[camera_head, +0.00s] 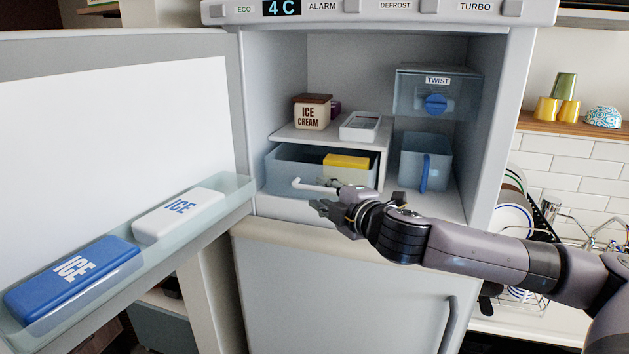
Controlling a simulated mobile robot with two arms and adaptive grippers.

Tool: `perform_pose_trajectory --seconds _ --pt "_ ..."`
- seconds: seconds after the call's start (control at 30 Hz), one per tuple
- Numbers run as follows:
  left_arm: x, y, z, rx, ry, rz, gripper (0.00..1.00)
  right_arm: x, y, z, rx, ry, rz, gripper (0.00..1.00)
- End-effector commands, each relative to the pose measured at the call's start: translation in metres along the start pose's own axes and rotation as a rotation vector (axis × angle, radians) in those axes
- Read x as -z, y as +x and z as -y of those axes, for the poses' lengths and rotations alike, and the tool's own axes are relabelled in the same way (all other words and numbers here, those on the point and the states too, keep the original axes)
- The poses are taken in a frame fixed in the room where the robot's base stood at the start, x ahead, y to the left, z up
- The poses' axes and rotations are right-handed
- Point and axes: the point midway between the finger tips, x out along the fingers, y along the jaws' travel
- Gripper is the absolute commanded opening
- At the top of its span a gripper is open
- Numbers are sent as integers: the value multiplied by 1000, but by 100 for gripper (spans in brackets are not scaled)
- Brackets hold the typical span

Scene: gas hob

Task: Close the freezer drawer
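The freezer drawer (285,162) is a pale blue see-through bin in the lower left of the open freezer, under a white shelf. It holds a yellow block (346,161), and its front carries a white handle (312,187). How far out the drawer stands is hard to tell. My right gripper (322,207) comes in from the right, in front of the drawer and close to the handle's right end. Its fingers point left and look parted with nothing between them. Whether it touches the handle cannot be told. My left gripper is not in view.
The freezer door (110,110) stands open at the left, its shelf holding a blue and a white ice pack. An ice cream tub (312,111) and a white tray (360,126) sit above the drawer. A second blue bin (410,160) is at right, below the TWIST box (437,93).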

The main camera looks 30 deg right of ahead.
Motion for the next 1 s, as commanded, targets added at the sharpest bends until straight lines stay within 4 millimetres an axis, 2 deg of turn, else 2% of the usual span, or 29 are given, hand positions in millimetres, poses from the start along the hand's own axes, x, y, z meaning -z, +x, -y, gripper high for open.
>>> perform_pose_trajectory --seconds 0.1,0.3,0.67,1.0 --pt "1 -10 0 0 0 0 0 2 18 -3 1 3 -2 30" --pt "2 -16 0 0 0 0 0 0 40 -2 0 2 0 30" --pt "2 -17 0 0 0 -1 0 0 46 0 0 -1 -1 30" --pt "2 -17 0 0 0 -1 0 0 45 0 0 -1 -1 9"
